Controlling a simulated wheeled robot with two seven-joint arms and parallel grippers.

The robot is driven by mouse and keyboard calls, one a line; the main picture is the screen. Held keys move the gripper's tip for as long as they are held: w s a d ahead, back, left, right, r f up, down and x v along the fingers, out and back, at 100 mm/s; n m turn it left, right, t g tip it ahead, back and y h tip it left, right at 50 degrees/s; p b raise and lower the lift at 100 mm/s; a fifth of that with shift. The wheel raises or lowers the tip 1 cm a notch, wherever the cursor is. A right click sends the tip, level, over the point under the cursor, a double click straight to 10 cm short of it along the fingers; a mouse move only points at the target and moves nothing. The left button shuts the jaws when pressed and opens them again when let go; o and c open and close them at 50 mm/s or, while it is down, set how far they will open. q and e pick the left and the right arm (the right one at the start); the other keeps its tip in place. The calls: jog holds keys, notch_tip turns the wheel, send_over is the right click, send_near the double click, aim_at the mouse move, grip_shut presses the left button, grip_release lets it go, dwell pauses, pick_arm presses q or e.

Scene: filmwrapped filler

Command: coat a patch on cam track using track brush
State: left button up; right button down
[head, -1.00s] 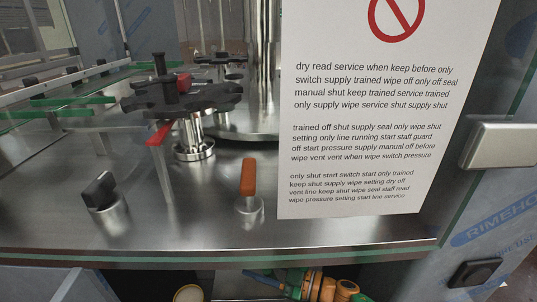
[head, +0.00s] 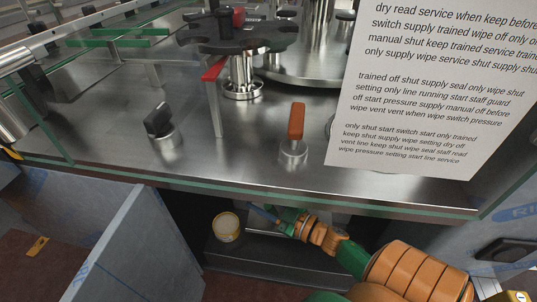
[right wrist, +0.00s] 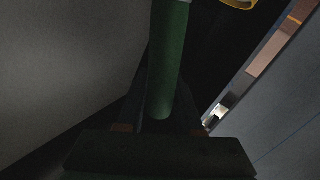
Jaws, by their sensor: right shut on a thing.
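My right gripper (head: 268,212) reaches into the dark opening under the machine deck in the head view. In the right wrist view it is shut on a green cylindrical handle (right wrist: 167,60), which I take to be the track brush; its bristle end is out of that picture. A tin with a yellow rim and pale contents (head: 226,228) stands just left of the gripper, apart from it. Part of its yellow rim (right wrist: 238,4) shows at the top of the wrist view. I cannot pick out the cam track for certain. My left gripper is not in view.
The steel deck (head: 110,130) with a glass edge overhangs the opening. On it stand a black star wheel (head: 238,35), a black knob (head: 158,119) and an orange-handled knob (head: 296,122). A printed sign (head: 420,95) hangs at right. A grey panel (head: 125,245) stands left of the opening.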

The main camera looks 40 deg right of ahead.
jog(key=shift+w+a, duration=2.3)
jog(key=shift+w, duration=0.45)
jog(key=s+d, duration=1.4)
jog(key=s, duration=0.1)
jog(key=shift+s, duration=0.15)
jog(key=shift+d, duration=0.15)
